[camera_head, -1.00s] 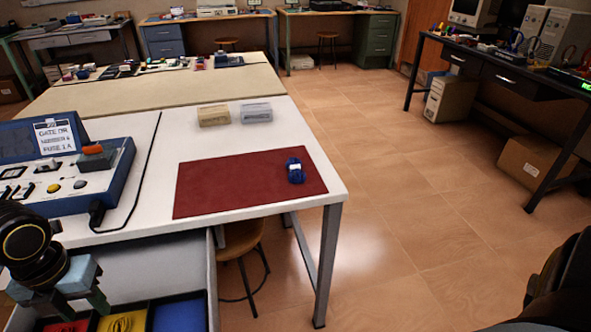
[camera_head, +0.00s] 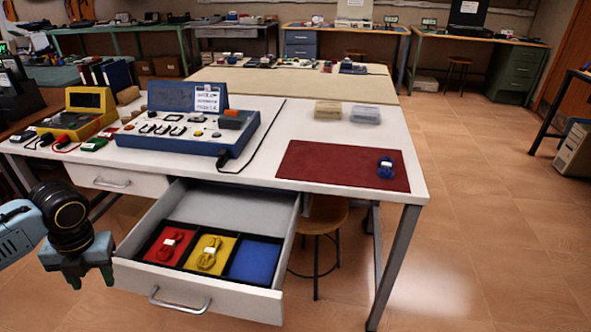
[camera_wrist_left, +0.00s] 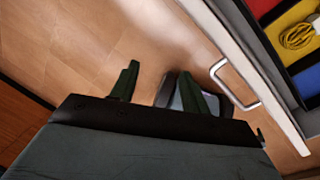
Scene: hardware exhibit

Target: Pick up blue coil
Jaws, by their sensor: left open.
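The blue coil (camera_head: 385,168) lies on the right part of a dark red mat (camera_head: 330,166) on the white table. It has a pale band around it. My left gripper (camera_head: 92,277) is open and empty, left of the open drawer and far from the coil. In the left wrist view its two fingers (camera_wrist_left: 158,88) are spread above the floor, beside the drawer handle (camera_wrist_left: 232,84). The blue coil is not in the left wrist view. My right gripper is not in view.
The open drawer (camera_head: 140,275) juts out with red, yellow and blue compartments. A red coil (camera_head: 170,245) and a yellow coil (camera_head: 209,253) lie in two; the blue one is empty. A blue-framed panel device (camera_head: 190,133) and two small boxes (camera_head: 345,112) stand on the table.

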